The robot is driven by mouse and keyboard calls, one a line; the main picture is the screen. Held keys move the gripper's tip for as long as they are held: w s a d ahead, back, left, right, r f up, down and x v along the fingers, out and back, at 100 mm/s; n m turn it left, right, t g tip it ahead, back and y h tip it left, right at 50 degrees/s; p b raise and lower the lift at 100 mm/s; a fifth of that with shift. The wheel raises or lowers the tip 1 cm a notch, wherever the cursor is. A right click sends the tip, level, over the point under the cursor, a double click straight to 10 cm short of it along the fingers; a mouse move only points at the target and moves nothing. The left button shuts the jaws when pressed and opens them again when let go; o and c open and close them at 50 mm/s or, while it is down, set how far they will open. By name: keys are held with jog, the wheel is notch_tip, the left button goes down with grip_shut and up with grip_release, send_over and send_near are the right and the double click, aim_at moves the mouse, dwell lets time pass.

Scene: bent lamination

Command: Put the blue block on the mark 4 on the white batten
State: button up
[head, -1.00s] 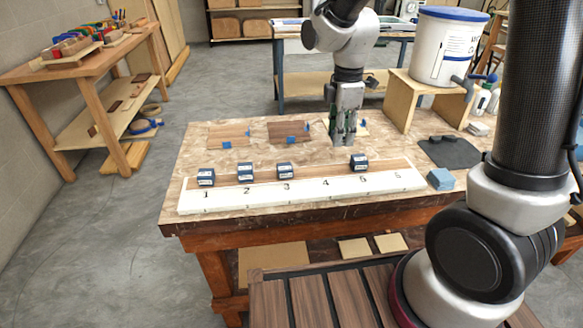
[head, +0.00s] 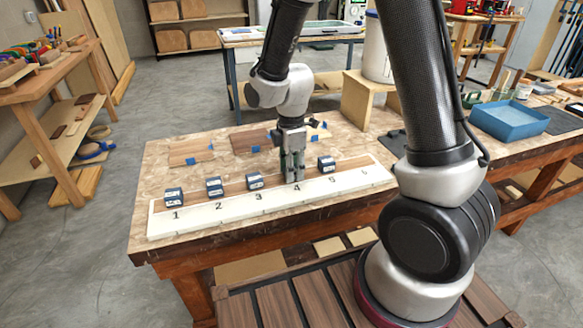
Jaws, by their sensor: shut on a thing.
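The white batten (head: 205,220) lies along the front of the bench with printed numbers in a row. The mark 4 (head: 297,188) shows right below my gripper. My gripper (head: 292,178) points straight down at the batten's rear side by that mark. It is shut on the blue block, which its fingers almost wholly hide; I cannot tell whether the block touches the surface. Dark blue blocks with white labels stand behind the mark 1 (head: 174,197), the mark 2 (head: 214,187), the mark 3 (head: 255,180) and the mark 5 (head: 327,165).
The standing blocks at 3 and 5 flank my gripper with a gap on each side. Brown veneer sheets (head: 190,153) with blue tape lie behind on the bench. A wooden stand (head: 366,98) with a white bucket (head: 377,50) is at the back right. A blue tray (head: 510,121) lies farther right.

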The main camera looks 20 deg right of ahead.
jog(key=o, duration=1.2)
jog(key=shift+f, duration=0.1)
jog(key=shift+o, duration=0.2)
notch_tip(320, 180, up, 12)
jog(key=r, duration=0.1)
jog(key=s+d+r+m+t, duration=0.2)
jog(key=s+d+r+m, duration=0.4)
jog(key=s+m, duration=0.3)
jog(key=s+d+r+m+t, duration=0.2)
jog(key=s+d+r+m, duration=0.3)
jog(key=s+d+m, duration=0.4)
jog(key=shift+s+r, duration=0.35)
jog(key=shift+s, duration=0.2)
